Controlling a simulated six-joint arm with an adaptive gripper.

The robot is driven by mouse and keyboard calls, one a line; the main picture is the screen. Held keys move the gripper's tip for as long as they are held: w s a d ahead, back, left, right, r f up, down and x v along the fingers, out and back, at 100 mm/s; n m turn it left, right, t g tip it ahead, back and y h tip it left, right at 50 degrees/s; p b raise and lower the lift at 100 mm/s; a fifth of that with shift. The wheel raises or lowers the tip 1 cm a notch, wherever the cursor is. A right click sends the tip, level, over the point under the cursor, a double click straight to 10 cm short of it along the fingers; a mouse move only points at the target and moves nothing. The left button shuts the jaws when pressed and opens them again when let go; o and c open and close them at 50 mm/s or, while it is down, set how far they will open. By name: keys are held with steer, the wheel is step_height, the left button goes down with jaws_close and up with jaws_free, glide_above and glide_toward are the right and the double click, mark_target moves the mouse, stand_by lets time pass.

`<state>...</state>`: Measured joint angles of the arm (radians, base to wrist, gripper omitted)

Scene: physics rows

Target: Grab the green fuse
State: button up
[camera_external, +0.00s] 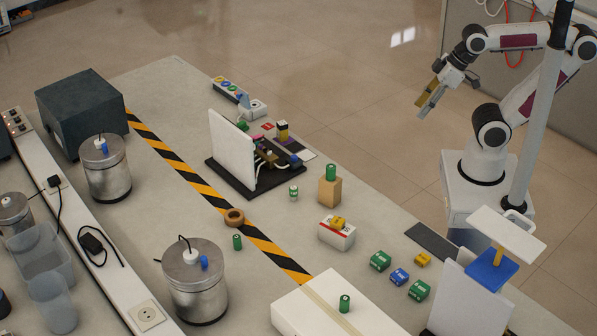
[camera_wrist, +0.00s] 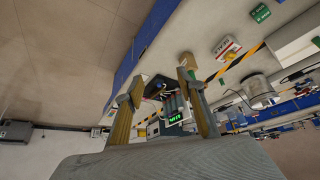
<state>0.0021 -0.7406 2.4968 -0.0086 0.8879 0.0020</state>
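Several small green cylinders that could be the green fuse stand on the table. One (camera_external: 331,172) is on top of a wooden block (camera_external: 329,191). Another (camera_external: 344,303) is on a white box at the front. A third (camera_external: 237,242) stands beside the striped tape, and a green and white one (camera_external: 293,194) stands near the block. I cannot tell which one is the fuse. My gripper (camera_external: 428,102) is raised at the upper right, well away from all of them. In the wrist view its two fingers (camera_wrist: 163,98) are apart with nothing held between them.
Green boxes (camera_external: 380,261) and a blue box (camera_external: 399,277) lie at the right of the table (camera_external: 165,80). A white panel on a black base (camera_external: 235,182) carries parts at the middle. Metal canisters (camera_external: 195,287) stand left. The air around my gripper is clear.

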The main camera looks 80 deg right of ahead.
steer(key=w+d+r+n+t+h, duration=0.1)
steer(key=w+d, duration=0.3)
steer(key=w, duration=0.5)
steer(key=w+d+r+t+h, duration=0.1)
steer(key=w+d+t, duration=0.15)
steer(key=w, duration=0.65)
steer(key=w+d+f+n+t+y, duration=0.1)
steer(key=w+f+n, duration=0.3)
steer(key=w, duration=0.9)
steer(key=n+g+y, duration=0.2)
steer(key=n+y, duration=0.4)
steer(key=y, duration=0.6)
glide_toward(294, 194)
steer(key=shift+w+d+r, duration=0.1)
steer(key=shift+w, duration=0.5)
steer(key=shift+w+d+r, duration=0.1)
steer(key=shift+w, duration=0.55)
steer(key=shift+s+a+f+g, duration=0.15)
steer(key=shift+s+a+g, duration=0.05)
steer(key=shift+g, duration=0.05)
steer(key=shift+x, duration=1.25)
